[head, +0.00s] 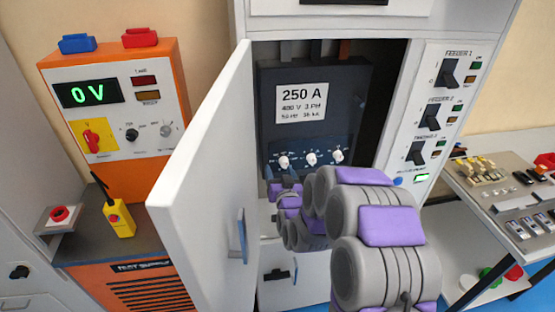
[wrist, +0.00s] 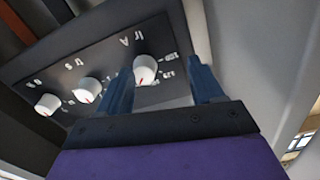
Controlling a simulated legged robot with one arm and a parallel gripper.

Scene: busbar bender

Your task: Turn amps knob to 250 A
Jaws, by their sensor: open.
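Three white knobs with red marks sit in a row on the dark breaker (head: 360,100) inside the open cabinet. In the wrist view, the amps knob (wrist: 145,69), with an "A" in the label above it, lies between the fingertips of my gripper (wrist: 161,66). The fingers are open, one on each side; I cannot tell whether either touches it. In the head view it appears to be the leftmost knob (head: 284,162), just above my gripper (head: 284,188), whose fingertips are hard to make out there. The knob's scale is too small to read.
The open white cabinet door (head: 205,185) stands left of my arm. A "250 A" rating plate (head: 302,103) is on the breaker. Feeder switches (head: 432,117) line the right panel. The orange test supply (head: 118,110) reads 0 V. The other knobs (wrist: 88,90) sit close beside.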

